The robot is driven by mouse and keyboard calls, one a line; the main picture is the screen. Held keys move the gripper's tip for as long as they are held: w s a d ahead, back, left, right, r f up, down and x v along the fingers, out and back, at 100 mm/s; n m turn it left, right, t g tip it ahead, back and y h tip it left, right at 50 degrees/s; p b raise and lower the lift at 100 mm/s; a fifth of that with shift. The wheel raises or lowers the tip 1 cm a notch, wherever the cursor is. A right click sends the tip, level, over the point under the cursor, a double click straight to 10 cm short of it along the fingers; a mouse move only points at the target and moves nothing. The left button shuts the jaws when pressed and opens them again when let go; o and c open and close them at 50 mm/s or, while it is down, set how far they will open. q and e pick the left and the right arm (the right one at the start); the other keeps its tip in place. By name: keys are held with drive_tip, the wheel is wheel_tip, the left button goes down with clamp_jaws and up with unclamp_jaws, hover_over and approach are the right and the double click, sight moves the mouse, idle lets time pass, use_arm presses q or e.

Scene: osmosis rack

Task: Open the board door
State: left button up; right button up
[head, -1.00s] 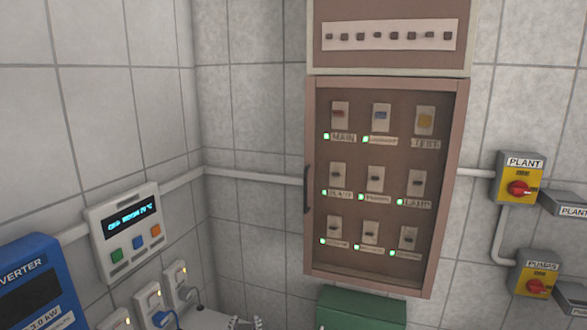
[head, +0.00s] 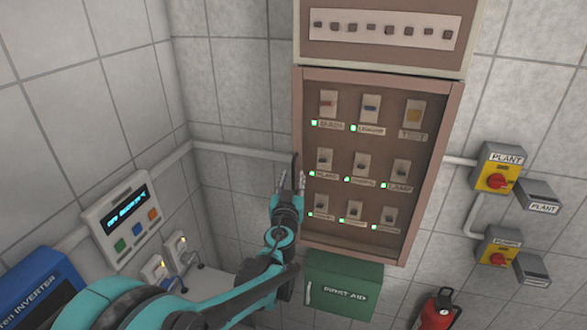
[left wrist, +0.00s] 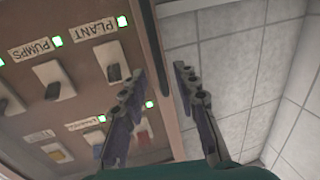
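The board door (head: 452,140) is a brown-framed, see-through panel on the wall board, and it looks shut. Its dark upright handle (head: 295,160) is on the door's left edge, partly hidden by my gripper. My left gripper (head: 289,183) is at this handle. In the left wrist view, my left gripper (left wrist: 160,70) is open, with one finger on either side of a dark upright bar (left wrist: 152,40) that looks like the handle. I cannot tell whether a finger touches it. My right gripper is not in view.
Breakers with labels and green lights show behind the door. A green first aid box (head: 343,285) hangs just below. Yellow switch boxes (head: 496,168) are to the right. A control panel (head: 125,217) and blue inverter (head: 40,290) are at left. A fire extinguisher (head: 438,310) is low right.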

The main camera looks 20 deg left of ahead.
sight(293, 173)
use_arm(q)
drive_tip(key=shift+w+a, duration=0.2)
drive_tip(key=shift+w, duration=0.75)
drive_tip(key=shift+w+a, duration=0.15)
drive_tip(key=shift+w, duration=0.8)
clamp_jaws()
drive_tip(key=shift+s, duration=0.15)
